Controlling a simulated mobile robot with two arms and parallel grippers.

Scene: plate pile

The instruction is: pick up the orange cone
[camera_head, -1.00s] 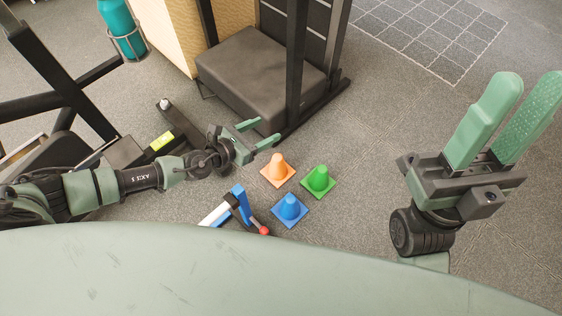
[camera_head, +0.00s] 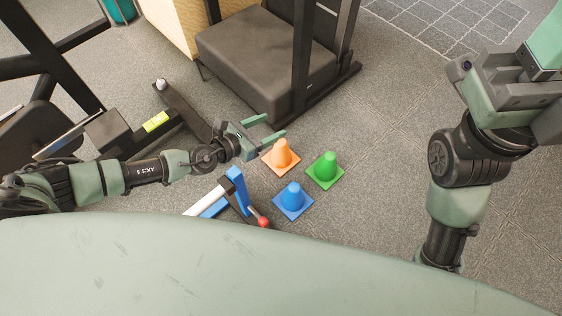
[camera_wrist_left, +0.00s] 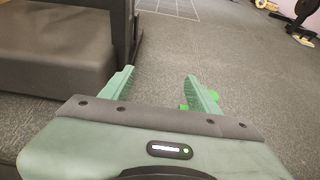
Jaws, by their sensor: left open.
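The orange cone (camera_head: 281,155) stands upright on its square base on the grey carpet, in the middle of the head view. A green cone (camera_head: 326,168) stands to its right and a blue cone (camera_head: 293,198) stands nearer to me. My left gripper (camera_head: 267,128) is open and empty, its fingers just behind and left of the orange cone in the picture. In the left wrist view the open fingers (camera_wrist_left: 157,88) show, with a bit of green by the right finger; the orange cone is not visible there. My right gripper is at the right edge, its fingers cut off by the frame.
A black padded bench (camera_head: 262,60) with a dark upright frame stands just behind the left gripper. A blue and white object with a red ball end (camera_head: 237,190) lies left of the blue cone. The carpet right of the cones is clear.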

